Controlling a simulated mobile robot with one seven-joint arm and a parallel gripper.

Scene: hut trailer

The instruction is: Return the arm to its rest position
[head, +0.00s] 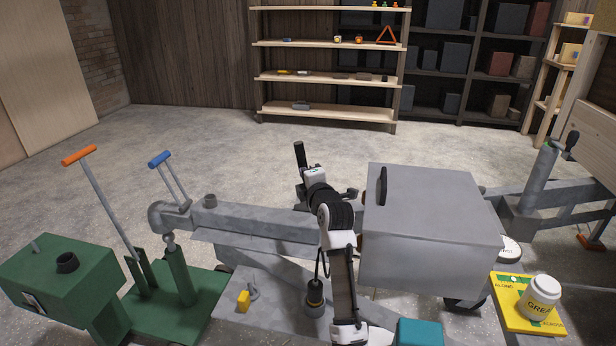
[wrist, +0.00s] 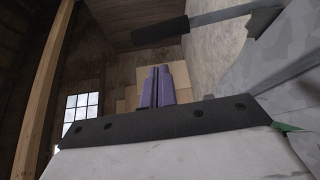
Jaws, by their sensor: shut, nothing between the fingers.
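My arm rises from the bottom middle of the head view, bends at a black and white joint and folds away over the grey trailer drawbar (head: 270,222). In the wrist view my gripper (wrist: 157,72) shows as two purple fingers side by side, closed together with nothing held. In the head view its fingers cannot be made out, being small or hidden by the arm. A dark handle on a grey bar (wrist: 160,31) shows above the fingers in the wrist view.
A grey box (head: 430,235) stands on the trailer close right of my arm. Left are a green jack (head: 175,285) and a blue-handled lever (head: 160,158). A grease tub (head: 540,298) sits on a yellow tray (head: 508,300). Open floor (head: 220,135) lies before the shelves (head: 325,112).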

